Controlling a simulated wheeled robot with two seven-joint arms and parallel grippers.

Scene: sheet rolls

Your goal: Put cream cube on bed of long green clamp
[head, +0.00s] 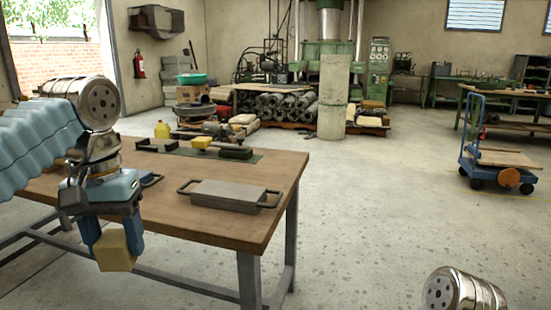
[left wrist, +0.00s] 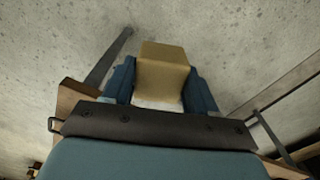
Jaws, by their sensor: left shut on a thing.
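My left gripper (head: 112,236) points down at the left, with its blue fingers on either side of a cream cube (head: 114,252). The cube looks tan-yellow and is held in the air, seen against the floor and the table frame. In the left wrist view the cube (left wrist: 163,72) sits between both fingers (left wrist: 162,88), over grey floor. A long green clamp cannot be picked out for sure. A flat dark green strip (head: 180,151) lies at the table's back, with small things on it. My right gripper is not in view.
On the wooden table (head: 240,225) lies a grey slab with two end handles (head: 228,194). Behind it are a yellow block (head: 202,142), a dark green block (head: 235,152) and a grey handled tray (head: 157,144). A blue cart (head: 500,160) stands far right; floor between is clear.

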